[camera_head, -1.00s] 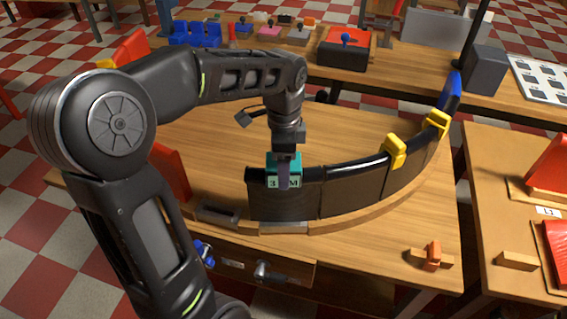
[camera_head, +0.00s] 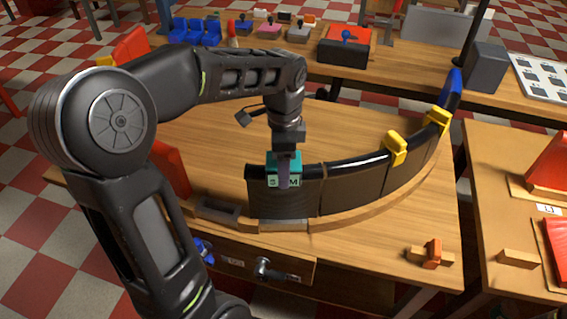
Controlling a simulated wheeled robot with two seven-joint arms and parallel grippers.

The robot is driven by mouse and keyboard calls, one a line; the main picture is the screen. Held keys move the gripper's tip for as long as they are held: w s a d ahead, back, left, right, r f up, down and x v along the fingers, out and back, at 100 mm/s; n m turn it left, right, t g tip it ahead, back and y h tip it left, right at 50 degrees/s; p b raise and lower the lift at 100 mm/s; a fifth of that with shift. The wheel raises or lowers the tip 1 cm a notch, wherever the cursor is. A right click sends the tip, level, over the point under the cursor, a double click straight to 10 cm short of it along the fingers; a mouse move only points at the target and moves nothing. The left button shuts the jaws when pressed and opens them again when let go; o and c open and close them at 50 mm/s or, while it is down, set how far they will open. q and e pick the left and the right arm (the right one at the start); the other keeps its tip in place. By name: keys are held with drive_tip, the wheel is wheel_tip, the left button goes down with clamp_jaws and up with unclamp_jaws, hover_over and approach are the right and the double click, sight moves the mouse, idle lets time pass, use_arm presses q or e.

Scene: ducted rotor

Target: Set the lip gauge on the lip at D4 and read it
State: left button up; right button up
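The lip gauge (camera_head: 272,163) is a teal block with a pale display strip, on the black lip (camera_head: 335,168) near the left end of the curved dark wall. My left gripper (camera_head: 284,172) comes down from above with one finger against the gauge's front face, covering the middle of its display, so the reading is only partly visible. The other finger is hidden behind the gauge. The gripper appears shut on the gauge. I cannot tell whether the gauge is fully seated, and no D4 mark is legible. My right gripper is not in view.
Two yellow clips (camera_head: 397,148) (camera_head: 436,120) and a blue end piece (camera_head: 451,88) sit further along the lip. An orange-brown wooden piece (camera_head: 432,253) stands at the front right. The wooden tabletop (camera_head: 220,130) behind the wall is mostly clear.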

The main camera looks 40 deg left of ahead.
use_arm(q)
drive_tip(key=o, duration=1.6)
drive_tip(key=shift+c, duration=0.2)
wheel_tip(320, 180, up, 8)
drive_tip(key=shift+f, duration=0.1)
